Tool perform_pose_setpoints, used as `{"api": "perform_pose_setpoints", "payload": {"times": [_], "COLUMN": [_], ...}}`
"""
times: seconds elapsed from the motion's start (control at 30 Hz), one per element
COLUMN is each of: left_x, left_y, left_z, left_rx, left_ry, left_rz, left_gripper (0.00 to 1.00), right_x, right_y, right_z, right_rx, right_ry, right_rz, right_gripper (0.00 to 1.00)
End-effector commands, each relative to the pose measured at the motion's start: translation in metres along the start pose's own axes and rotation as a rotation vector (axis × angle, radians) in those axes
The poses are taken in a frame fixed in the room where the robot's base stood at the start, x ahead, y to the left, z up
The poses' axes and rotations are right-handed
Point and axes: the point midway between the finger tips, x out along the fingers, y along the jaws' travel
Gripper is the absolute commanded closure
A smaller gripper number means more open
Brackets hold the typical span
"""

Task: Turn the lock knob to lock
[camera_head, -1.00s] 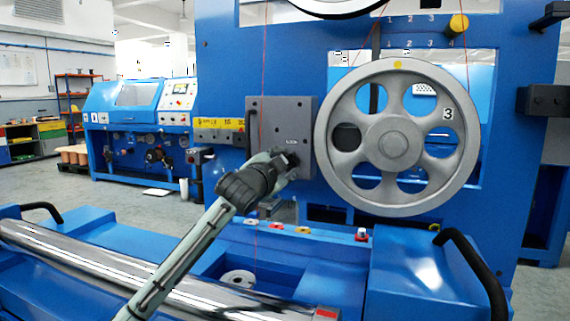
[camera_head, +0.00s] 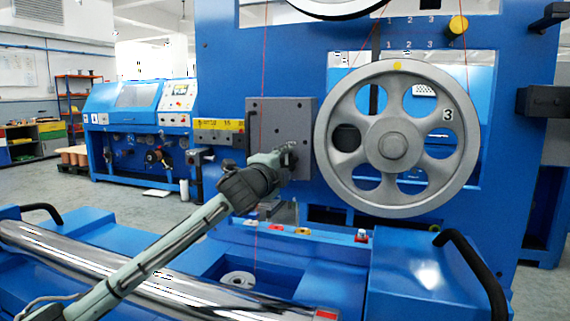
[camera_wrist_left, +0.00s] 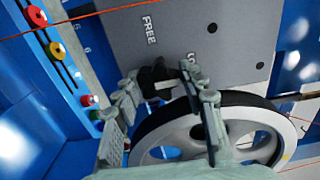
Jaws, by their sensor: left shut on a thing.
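The black lock knob (camera_wrist_left: 158,76) sits on a grey plate (camera_head: 280,120) fixed to the blue machine frame, left of the large wheel. My left gripper (camera_head: 289,156) reaches the lower right part of this plate and hides the knob in the head view. In the left wrist view my left gripper (camera_wrist_left: 158,88) has its two fingers around the knob and is shut on it. The word FREE is readable on the plate there; a second label beside the right fingertip is partly hidden. My right gripper is not in view.
A large grey spoked wheel (camera_head: 397,138) marked 3 stands close right of my gripper. A thin red wire (camera_head: 263,75) runs down in front of the plate. Coloured buttons (camera_head: 302,231) and a shiny roller (camera_head: 130,279) lie below.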

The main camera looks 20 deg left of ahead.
Motion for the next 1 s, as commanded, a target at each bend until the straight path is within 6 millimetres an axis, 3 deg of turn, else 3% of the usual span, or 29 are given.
{"api": "perform_pose_setpoints", "payload": {"times": [0.5, 0.53, 0.67, 1.0], "left_x": [0.0000, 0.0000, 0.0000, -0.0014], "left_y": [0.0036, 0.0036, 0.0030, 0.0010], "left_z": [-0.0012, -0.0012, -0.0010, -0.0005], "left_rx": [0.022, 0.022, 0.021, 0.020], "left_ry": [0.002, 0.002, 0.001, 0.001], "left_rz": [0.006, 0.006, 0.005, 0.002], "left_gripper": [0.88, 0.58, 0.42, 0.39], "right_x": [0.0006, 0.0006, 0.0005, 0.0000], "right_y": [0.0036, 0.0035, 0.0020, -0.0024], "right_z": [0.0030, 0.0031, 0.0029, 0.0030], "right_rx": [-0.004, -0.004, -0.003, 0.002], "right_ry": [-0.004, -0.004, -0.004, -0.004], "right_rz": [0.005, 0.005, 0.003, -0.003], "right_gripper": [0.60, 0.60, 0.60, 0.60]}}
